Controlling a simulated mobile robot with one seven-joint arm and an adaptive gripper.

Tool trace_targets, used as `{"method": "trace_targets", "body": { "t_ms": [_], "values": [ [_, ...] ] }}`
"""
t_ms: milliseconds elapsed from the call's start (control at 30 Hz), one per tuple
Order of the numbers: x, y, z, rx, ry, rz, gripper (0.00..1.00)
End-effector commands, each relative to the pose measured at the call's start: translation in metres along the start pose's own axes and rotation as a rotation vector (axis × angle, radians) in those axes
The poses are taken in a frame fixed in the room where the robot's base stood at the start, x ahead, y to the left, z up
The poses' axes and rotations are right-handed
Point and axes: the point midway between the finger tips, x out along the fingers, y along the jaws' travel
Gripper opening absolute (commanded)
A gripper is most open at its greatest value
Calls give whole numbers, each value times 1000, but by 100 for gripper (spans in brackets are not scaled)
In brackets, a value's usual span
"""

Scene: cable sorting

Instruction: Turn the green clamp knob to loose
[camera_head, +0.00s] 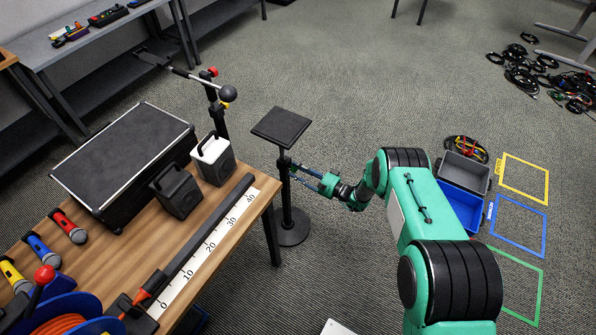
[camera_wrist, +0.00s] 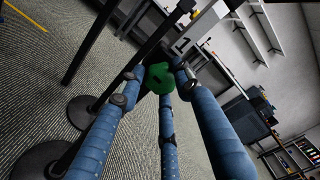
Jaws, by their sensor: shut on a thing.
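The green clamp knob (camera_wrist: 160,78) shows in the wrist view, between the tips of my blue fingers. My gripper (camera_wrist: 155,85) is shut on the knob. In the head view my gripper (camera_head: 312,179) reaches left to the post of a black stand (camera_head: 286,190), below its flat square top (camera_head: 281,127). The knob is too small and covered to make out in the head view. I cannot tell how far the knob is turned.
A wooden table (camera_head: 140,225) with a ruler strip (camera_head: 205,250), two small speakers and a black case (camera_head: 128,155) stands left of the stand. Another stand (camera_head: 215,105) with a boom is behind. Grey and blue bins (camera_head: 458,205) and coloured floor frames lie right of my arm.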

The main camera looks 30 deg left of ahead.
Motion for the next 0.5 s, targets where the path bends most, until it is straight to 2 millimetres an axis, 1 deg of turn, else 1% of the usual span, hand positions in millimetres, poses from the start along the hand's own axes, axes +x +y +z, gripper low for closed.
{"method": "trace_targets", "body": {
  "t_ms": [33,200,500],
  "values": [
    [2,-3,2,-39,-8,-5,7],
    [3,-3,3,-153,-8,-5,7],
    [3,-1,4,-250,-10,-4,7]
  ]
}}
